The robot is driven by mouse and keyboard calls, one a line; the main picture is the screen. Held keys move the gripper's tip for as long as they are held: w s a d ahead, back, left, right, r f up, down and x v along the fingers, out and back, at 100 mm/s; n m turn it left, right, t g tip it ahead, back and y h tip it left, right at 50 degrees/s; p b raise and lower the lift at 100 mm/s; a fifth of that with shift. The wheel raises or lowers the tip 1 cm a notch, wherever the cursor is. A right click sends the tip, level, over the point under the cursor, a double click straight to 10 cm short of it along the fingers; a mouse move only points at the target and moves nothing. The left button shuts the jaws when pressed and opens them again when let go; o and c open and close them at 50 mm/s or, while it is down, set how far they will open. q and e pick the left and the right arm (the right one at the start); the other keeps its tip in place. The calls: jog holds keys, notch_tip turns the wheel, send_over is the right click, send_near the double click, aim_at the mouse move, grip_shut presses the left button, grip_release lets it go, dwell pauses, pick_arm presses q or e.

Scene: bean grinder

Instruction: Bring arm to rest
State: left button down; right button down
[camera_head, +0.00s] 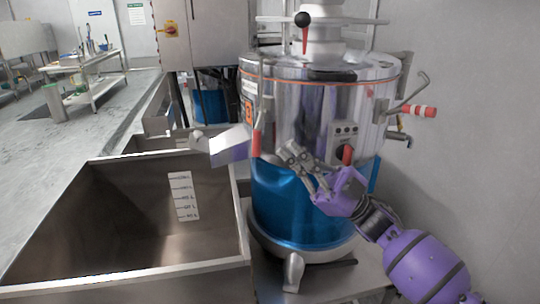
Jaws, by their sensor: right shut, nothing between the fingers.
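My right arm comes in from the lower right, with purple links. Its right gripper (291,156) is shut and empty, in front of the grinder (318,105). I cannot tell whether the fingertips touch the grinder body. The grinder has a shiny metal upper drum and a blue lower part. My left gripper is out of view.
A large open metal bin (138,272) with a level scale stands at the lower left, below the grinder's spout (230,146). A red-handled lever (418,111) sticks out at the right. A grey wall (480,90) closes the right side.

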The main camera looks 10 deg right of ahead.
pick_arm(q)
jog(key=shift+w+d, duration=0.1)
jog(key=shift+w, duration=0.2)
pick_arm(e)
jog(key=shift+s+d+r, duration=0.1)
jog(key=shift+s+d, duration=0.05)
jog(key=shift+d, duration=0.65)
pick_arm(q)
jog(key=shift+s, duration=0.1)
